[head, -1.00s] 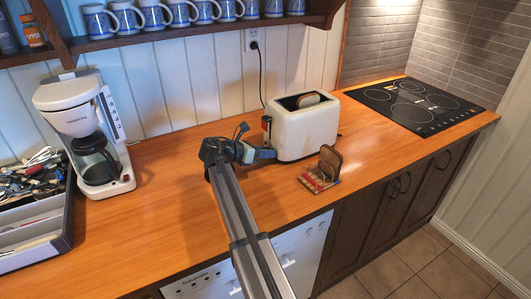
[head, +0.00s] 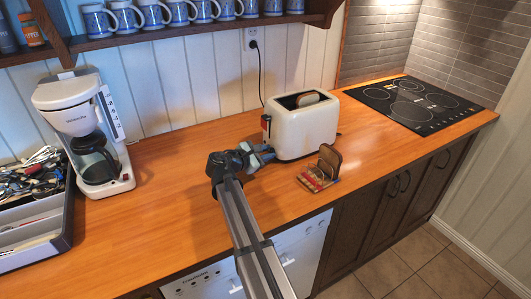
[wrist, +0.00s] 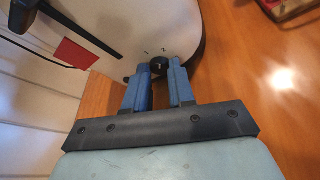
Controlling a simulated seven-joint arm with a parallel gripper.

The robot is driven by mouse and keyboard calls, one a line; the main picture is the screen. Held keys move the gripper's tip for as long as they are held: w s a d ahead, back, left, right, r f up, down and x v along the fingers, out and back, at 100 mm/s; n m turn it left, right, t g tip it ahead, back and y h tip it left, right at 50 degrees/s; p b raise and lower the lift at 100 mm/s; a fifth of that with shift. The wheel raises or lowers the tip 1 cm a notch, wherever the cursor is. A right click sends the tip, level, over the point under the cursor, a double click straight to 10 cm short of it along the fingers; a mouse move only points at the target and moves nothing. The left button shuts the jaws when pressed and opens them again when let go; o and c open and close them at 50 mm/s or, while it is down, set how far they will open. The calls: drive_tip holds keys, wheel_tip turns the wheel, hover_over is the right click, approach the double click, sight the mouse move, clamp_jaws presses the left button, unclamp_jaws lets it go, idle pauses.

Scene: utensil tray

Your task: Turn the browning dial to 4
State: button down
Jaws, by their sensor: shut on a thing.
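The white toaster (head: 305,132) stands on the wooden counter, with a slice of bread showing in its top slot. The browning dial (wrist: 159,65) is a small black knob low on that panel, between my fingertips. My gripper (head: 266,153) is at the toaster's left end. Its blue fingers (wrist: 158,72) are shut on the dial. The dial's numbers and pointer cannot be made out.
A coffee maker (head: 85,130) and a utensil tray (head: 68,222) are at the left. The cooktop (head: 415,104) lies at the right. The counter between coffee maker and toaster is clear.

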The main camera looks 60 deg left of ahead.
drive_tip(key=shift+d+m+y, duration=0.1)
drive_tip(key=shift+m+y, duration=0.4)
drive_tip(key=shift+m, duration=0.5)
drive_tip(key=shift+f, duration=0.1)
drive_tip(key=c, duration=1)
unclamp_jaws()
drive_tip(key=shift+o, duration=0.2)
drive_tip(key=v, duration=1.3)
drive_tip(key=shift+s+d+f, duration=0.15)
drive_tip(key=shift+s+f, duration=0.05)
drive_tip(key=shift+s, duration=0.2)
